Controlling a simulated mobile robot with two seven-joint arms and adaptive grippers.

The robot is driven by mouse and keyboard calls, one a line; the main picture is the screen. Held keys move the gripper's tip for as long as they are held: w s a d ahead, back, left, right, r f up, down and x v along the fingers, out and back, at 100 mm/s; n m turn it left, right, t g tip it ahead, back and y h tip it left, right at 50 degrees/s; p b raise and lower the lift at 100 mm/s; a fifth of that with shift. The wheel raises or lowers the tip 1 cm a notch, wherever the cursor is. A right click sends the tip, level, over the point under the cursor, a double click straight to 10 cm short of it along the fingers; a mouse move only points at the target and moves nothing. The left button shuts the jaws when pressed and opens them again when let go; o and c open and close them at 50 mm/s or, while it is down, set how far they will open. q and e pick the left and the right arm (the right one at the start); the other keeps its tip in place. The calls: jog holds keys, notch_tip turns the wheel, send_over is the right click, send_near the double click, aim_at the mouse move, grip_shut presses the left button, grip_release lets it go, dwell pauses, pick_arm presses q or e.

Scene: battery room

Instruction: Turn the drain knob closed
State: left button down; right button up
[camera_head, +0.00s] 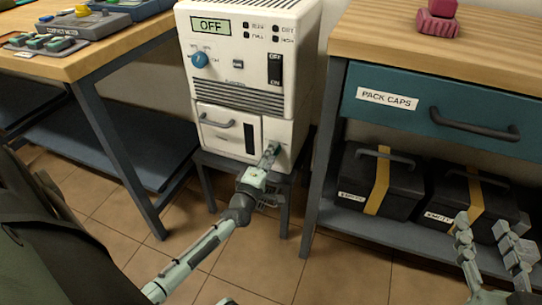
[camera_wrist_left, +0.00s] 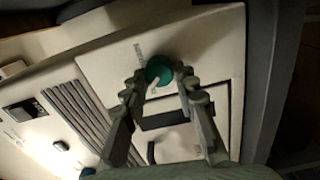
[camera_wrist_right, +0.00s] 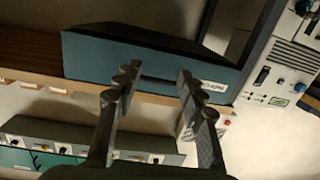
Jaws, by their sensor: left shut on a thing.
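The white machine (camera_head: 250,85) stands on a low dark stand and its display (camera_head: 210,26) reads OFF. The green round drain knob (camera_wrist_left: 159,70) is on its lower front panel, with a pale pointer across its lower left edge in the left wrist view. My left gripper (camera_head: 272,152) reaches the panel's lower right corner and is shut on the knob; its fingertips (camera_wrist_left: 156,78) sit on either side of it. The fingers hide most of the knob in the head view. My right gripper (camera_head: 490,228) is open and empty at the right; its spread fingers show in the right wrist view (camera_wrist_right: 155,78).
A blue dial (camera_head: 199,60) and a black rocker switch (camera_head: 275,69) are higher on the machine. A handled door (camera_head: 228,130) is left of the knob. A wooden bench with a teal PACK CAPS drawer (camera_head: 430,108) and black cases (camera_head: 375,180) stands right. Another bench (camera_head: 90,65) stands left.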

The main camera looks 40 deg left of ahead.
pick_arm(q)
jog(key=shift+n, duration=0.5)
pick_arm(e)
jog(key=shift+a+r+t, duration=0.35)
jog(key=shift+r+t, duration=0.05)
jog(key=shift+r, duration=0.4)
pick_arm(q)
jog(key=c, duration=1.2)
grip_release()
pick_arm(e)
jog(key=shift+s, duration=0.1)
pick_arm(q)
jog(key=shift+s, duration=0.15)
jog(key=v, duration=1.2)
jog(key=shift+d, duration=0.1)
